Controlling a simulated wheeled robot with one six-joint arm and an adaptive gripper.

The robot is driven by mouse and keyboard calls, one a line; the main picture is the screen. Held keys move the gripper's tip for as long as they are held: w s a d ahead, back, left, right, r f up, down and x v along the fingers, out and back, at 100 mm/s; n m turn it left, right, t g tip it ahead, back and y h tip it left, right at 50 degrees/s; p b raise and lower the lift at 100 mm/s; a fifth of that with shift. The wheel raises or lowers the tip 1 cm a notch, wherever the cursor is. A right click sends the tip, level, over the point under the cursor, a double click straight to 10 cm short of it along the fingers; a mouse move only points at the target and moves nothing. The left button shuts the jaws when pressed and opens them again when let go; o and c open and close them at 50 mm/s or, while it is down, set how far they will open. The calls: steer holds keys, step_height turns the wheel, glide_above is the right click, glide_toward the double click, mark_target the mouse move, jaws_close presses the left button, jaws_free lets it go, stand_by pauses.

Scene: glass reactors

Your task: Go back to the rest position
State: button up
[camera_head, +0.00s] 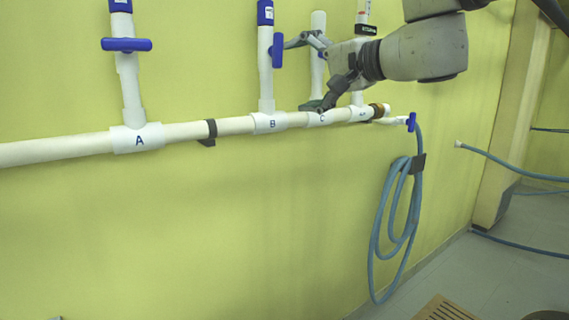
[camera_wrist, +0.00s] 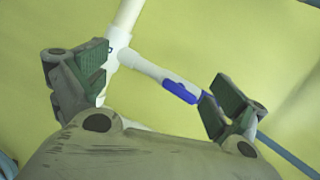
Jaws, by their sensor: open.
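My gripper (camera_head: 300,72) is at the upper right of the head view, in front of the white pipes on the wall. Its two fingers are spread wide and hold nothing. In the wrist view the gripper (camera_wrist: 160,90) shows its green-padded fingers apart, with a white pipe and a blue valve handle (camera_wrist: 181,92) behind the gap. The handle lies close to the right finger; I cannot tell whether they touch. In the head view my gripper partly hides the pipe marked C (camera_head: 318,118).
A white horizontal pipe (camera_head: 60,150) runs along the yellow wall. Upright branches carry blue handles, one at A (camera_head: 126,45) and one at B (camera_head: 277,50). A coiled blue hose (camera_head: 385,225) hangs at right.

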steer(key=s+d+f+n+g+h, duration=0.2)
steer(key=s+d+f+n+g, duration=0.25)
steer(key=f, duration=0.55)
steer(key=s+d+f+h, duration=0.3)
steer(key=s+d+f, duration=0.1)
steer(key=d, duration=0.5)
steer(key=s+d+f+n+g+h, duration=0.1)
steer(key=s+d+f+h, duration=0.2)
steer(key=d, duration=0.6)
steer(key=s+d+f+n+g+h, duration=0.1)
steer(key=s+d+f+h, duration=0.2)
steer(key=s+d+f, duration=0.4)
steer(key=d, duration=0.2)
steer(key=shift+d+h, duration=0.3)
steer(key=shift+d, duration=0.05)
